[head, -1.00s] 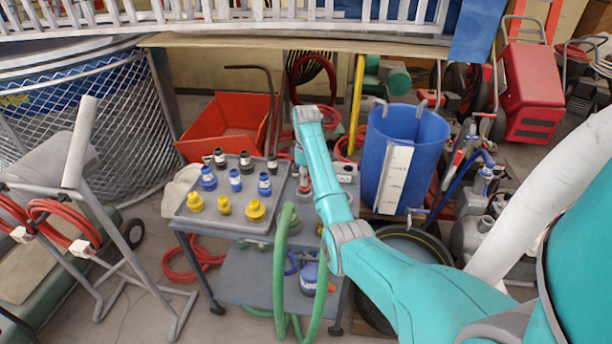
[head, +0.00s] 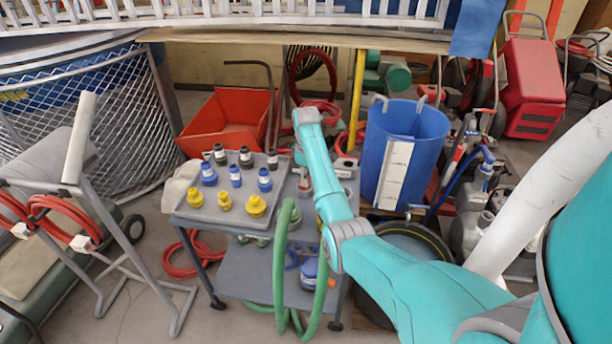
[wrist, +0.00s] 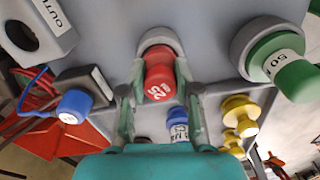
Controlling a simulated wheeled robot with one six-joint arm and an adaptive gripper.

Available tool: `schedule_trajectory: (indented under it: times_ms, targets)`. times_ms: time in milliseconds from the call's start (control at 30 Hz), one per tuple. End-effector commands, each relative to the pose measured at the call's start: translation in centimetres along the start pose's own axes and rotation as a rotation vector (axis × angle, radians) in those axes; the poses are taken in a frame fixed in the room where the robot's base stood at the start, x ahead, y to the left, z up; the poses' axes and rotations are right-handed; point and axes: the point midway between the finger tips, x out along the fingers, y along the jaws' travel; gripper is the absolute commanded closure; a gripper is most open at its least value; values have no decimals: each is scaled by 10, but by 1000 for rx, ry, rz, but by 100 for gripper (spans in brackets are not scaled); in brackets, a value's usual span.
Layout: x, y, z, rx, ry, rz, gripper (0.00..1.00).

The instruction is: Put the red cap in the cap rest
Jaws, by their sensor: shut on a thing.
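The red cap (wrist: 158,78), marked 25, is between the two fingers of my gripper (wrist: 160,68) in the wrist view. My gripper is shut on it. A grey ring-shaped collar (wrist: 158,36) shows directly beyond the cap; I cannot tell whether the cap sits inside it or only in front of it. I cannot tell for sure which part is the cap rest. In the head view my arm comes down over the right part of the grey cart, and it largely hides the cap and fingers.
A green fitting (wrist: 288,70) in a grey collar stands right of the cap. A grey outlet block (wrist: 38,28) and a blue cap (wrist: 75,106) are left. A tray (head: 217,212) holds several caps. A green hose (head: 281,265) hangs beside my arm. A blue bin (head: 418,128) stands right.

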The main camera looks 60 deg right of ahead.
Motion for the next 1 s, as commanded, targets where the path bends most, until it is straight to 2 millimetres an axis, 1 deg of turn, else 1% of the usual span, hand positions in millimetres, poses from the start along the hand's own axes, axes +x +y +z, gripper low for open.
schedule_trajectory:
  times_ms: [567, 600, 667, 700, 1000]
  targets:
    - [12, 0, 0, 0, 0, 0, 100]
    - [12, 0, 0, 0, 0, 1, 58]
    - [12, 0, 0, 0, 0, 1, 43]
    - [12, 0, 0, 0, 0, 1, 39]
    - [10, 0, 0, 0, 1, 1, 39]
